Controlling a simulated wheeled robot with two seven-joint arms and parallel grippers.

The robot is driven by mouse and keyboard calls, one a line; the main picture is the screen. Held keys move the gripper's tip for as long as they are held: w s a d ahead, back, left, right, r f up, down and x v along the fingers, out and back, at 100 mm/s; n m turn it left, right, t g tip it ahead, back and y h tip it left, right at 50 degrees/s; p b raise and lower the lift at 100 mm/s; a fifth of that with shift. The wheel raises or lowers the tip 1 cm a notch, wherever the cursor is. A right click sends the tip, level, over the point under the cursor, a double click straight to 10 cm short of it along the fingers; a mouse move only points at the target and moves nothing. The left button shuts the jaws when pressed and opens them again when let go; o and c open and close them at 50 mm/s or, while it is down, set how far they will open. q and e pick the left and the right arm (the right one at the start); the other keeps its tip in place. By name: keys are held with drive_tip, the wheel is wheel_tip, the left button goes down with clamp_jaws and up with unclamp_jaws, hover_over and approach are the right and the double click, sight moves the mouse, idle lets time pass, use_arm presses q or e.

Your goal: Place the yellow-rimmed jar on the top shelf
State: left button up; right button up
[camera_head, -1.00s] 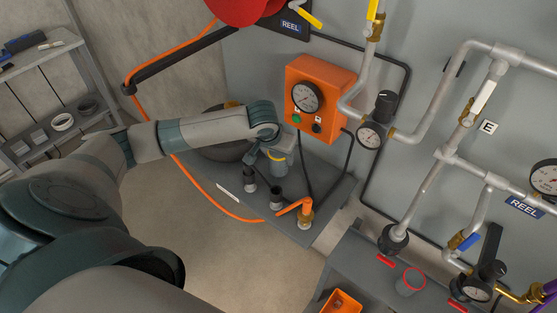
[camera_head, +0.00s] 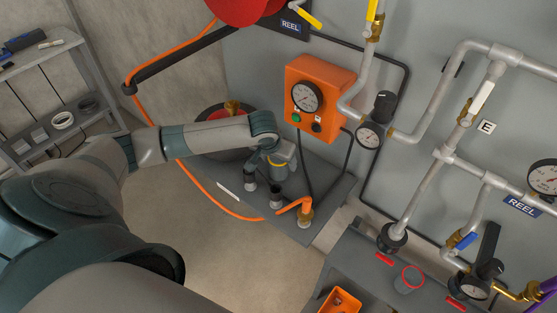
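The yellow-rimmed jar (camera_head: 283,160) is grey and stands at the back of the low grey bench, below the orange gauge box. Only part of it shows, with a little yellow, because my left wrist covers the rest. My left gripper (camera_head: 268,166) is over the jar from the left and above. The top shelf (camera_head: 50,50) is the upper board of the grey rack at the far left. My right gripper is not in view.
A red-rimmed jar (camera_head: 408,283) stands on the right bench. Dark items (camera_head: 25,41) lie on the top shelf.

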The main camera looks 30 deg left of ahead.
use_arm(q)
drive_tip(key=shift+r, duration=0.2)
drive_tip(key=shift+s+r, duration=0.2)
drive_tip(key=shift+r, duration=0.35)
drive_tip(key=b+v, duration=0.2)
drive_tip(key=v, duration=0.8)
drive_tip(key=shift+r, duration=0.4)
drive_tip(key=shift+o, duration=0.5)
drive_tip(key=shift+s, duration=0.1)
